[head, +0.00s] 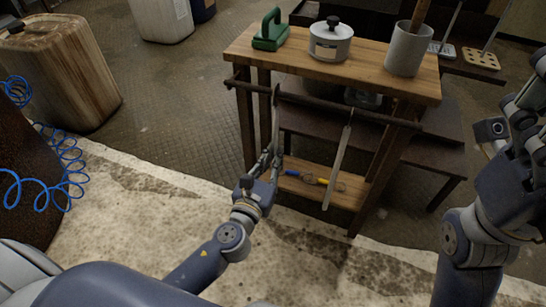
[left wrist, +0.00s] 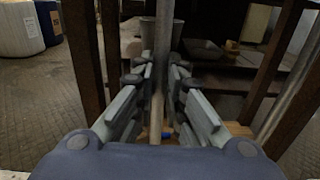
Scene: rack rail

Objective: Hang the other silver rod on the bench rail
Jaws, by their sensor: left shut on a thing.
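The bench rail (head: 310,103) is a dark bar along the front of a wooden bench. One silver rod (head: 338,165) hangs down from it right of the middle. The other silver rod (head: 276,125) stands nearly upright at the rail's left part, its top at rail height; I cannot tell whether it is hooked on. My left gripper (head: 270,163) is shut on this rod's lower part. In the left wrist view the rod (left wrist: 163,40) runs between the fingers. My right gripper (head: 530,112) is at the right edge, away from the bench, its opening unclear.
The bench top (head: 375,77) carries a green weight-like object (head: 270,32), a lidded pot (head: 330,42) and a grey crock (head: 407,50). The lower shelf (head: 310,190) holds small tools with blue and yellow handles. Blue coiled hose (head: 65,165) hangs at the left.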

